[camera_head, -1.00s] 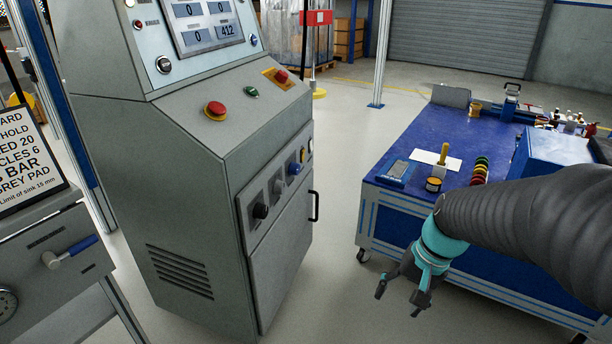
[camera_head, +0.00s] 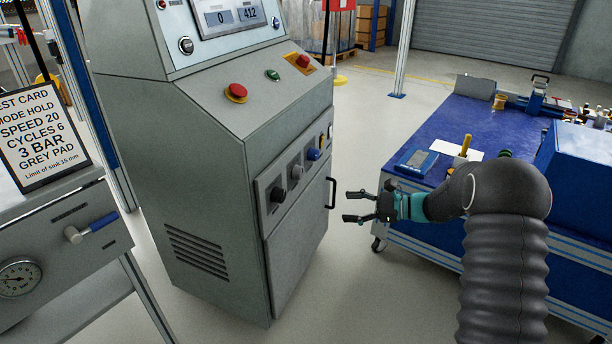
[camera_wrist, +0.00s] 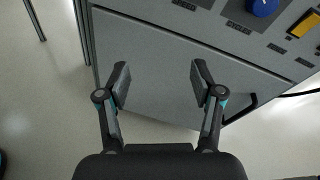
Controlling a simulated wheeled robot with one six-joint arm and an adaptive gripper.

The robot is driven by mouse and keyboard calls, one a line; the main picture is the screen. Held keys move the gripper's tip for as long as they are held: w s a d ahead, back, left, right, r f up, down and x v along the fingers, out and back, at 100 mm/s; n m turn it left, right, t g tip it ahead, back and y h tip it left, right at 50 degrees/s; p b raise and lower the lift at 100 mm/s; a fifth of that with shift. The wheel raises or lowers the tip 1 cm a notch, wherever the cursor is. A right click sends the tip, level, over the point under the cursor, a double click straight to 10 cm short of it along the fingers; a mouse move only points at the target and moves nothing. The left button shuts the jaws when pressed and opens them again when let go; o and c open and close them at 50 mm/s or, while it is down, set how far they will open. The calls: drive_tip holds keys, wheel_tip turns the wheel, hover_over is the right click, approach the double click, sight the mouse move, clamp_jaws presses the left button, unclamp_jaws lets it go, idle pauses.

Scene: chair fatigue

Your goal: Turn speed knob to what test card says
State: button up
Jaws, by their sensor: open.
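The test card (camera_head: 40,135) at the left reads mode hold, speed 20, cycles 6, 3 bar, grey pad. The grey cabinet's front panel carries a black knob (camera_head: 278,195), a grey knob (camera_head: 296,171) and a blue knob (camera_head: 313,154). My gripper (camera_head: 346,206) is open and empty, right of the cabinet door handle and apart from the knobs. In the wrist view my gripper (camera_wrist: 160,78) faces the cabinet door below the panel.
A black door handle (camera_head: 331,193) juts from the cabinet. A red mushroom button (camera_head: 236,92) and green button (camera_head: 273,75) sit on the sloped top. The display (camera_head: 233,16) shows 0 and 412. A blue workbench (camera_head: 408,132) with tools stands right. Floor between is clear.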

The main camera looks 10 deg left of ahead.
sight(303, 174)
wheel_tip(303, 174, up, 6)
drive_tip(key=w+m+t+y, duration=0.1)
drive_tip(key=w+m+y, duration=0.1)
drive_tip(key=a, duration=0.4)
drive_tip(key=w+a, duration=0.1)
drive_tip(key=a, duration=0.4)
drive_tip(key=a+p, duration=0.1)
drive_tip(key=a, duration=0.4)
drive_tip(key=shift+w+a+r, duration=0.1)
drive_tip(key=shift+w, duration=0.15)
drive_tip(key=c, duration=1.1)
